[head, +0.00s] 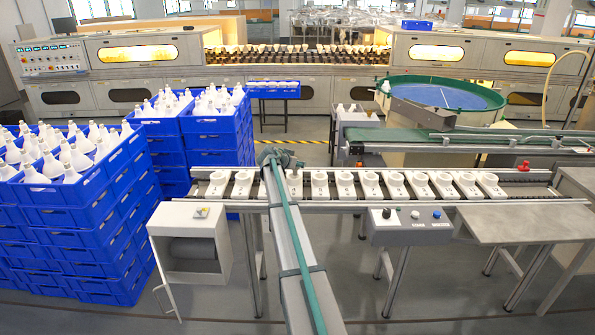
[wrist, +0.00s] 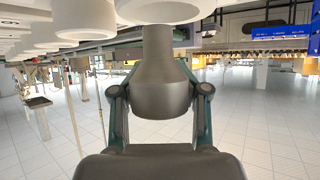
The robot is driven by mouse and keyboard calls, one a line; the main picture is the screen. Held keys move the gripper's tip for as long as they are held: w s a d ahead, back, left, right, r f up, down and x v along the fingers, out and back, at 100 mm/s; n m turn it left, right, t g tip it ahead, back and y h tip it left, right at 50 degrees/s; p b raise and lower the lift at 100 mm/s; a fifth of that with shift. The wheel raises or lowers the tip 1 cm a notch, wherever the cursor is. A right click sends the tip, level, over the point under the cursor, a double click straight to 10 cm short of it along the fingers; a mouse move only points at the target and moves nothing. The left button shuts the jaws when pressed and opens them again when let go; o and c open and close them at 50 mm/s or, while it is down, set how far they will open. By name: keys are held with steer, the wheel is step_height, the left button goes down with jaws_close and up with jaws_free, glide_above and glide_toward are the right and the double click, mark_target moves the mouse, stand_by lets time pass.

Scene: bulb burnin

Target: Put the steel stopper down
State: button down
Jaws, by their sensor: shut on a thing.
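The steel stopper (wrist: 160,88) is a dull grey body with a wide rounded part and a narrower neck, held between the two fingers in the wrist view. My gripper (wrist: 160,100) is shut on it. The neck's end meets a white holder (wrist: 158,8) at the top edge of that view; I cannot tell whether it sits inside or in front of it. In the head view my gripper (head: 284,158) is over the row of white holders (head: 345,185) on the conveyor, left of its middle. The stopper is small and mostly hidden there.
Blue crates of white bulbs (head: 75,215) are stacked at the left. A grey box with an open door (head: 190,245) stands in front of the conveyor. A control box (head: 411,226) and a bare metal table (head: 525,225) are at right, with a red part (head: 524,166) behind.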

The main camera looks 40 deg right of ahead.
mark_target(297, 170)
steer(key=f, duration=0.1)
steer(key=f+p, duration=0.1)
steer(key=f, duration=0.1)
steer(key=shift+w, duration=0.35)
steer(key=shift+f, duration=0.35)
steer(key=shift+f, duration=0.25)
steer(key=c, duration=0.6)
jaws_free()
steer(key=shift+r, duration=0.1)
